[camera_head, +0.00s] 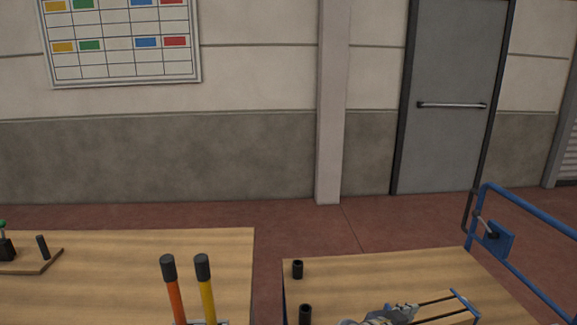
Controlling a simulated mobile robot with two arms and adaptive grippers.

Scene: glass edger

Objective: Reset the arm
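A grey jointed mechanical part (390,316) shows at the bottom edge, over the right wooden table. It looks like part of a gripper, probably my right one, but it is cut off by the frame and its fingers cannot be made out clearly. No arm link is clearly seen leading to it. No left arm or left gripper shows in the head view.
The left wooden table (110,290) bears a small board with posts (32,262). Orange (175,298) and yellow (207,300) handles stand upright. A blue rail (530,233) is at right.

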